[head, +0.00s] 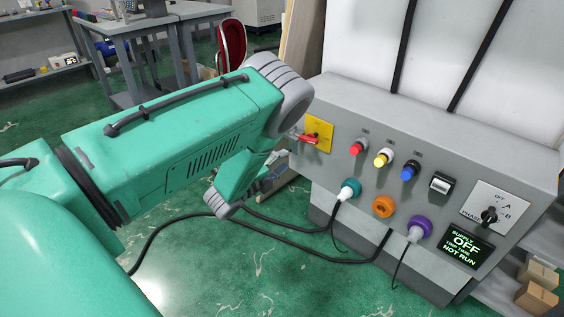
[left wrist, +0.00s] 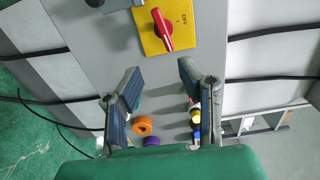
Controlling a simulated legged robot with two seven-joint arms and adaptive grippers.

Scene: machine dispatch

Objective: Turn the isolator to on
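The isolator is a red rotary handle (head: 308,136) on a yellow plate (head: 321,128) at the left end of the grey panel (head: 345,102). In the left wrist view the red handle (left wrist: 162,29) lies lengthwise, slightly tilted, on the yellow plate (left wrist: 182,42), near the top of the picture. Small marks beside it are hard to read. My left gripper (left wrist: 158,72) is open and empty, its two fingers apart, with the handle beyond the fingertips and not touched. In the head view my arm hides most of this gripper. My right gripper is not in view.
The panel carries red (head: 357,148), yellow (head: 382,158) and blue (head: 409,170) buttons, coloured plugs with cables below, and a phase selector (head: 489,215). A display (head: 464,246) reads supply off, not run. Boxes (head: 537,285) stand at the lower right.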

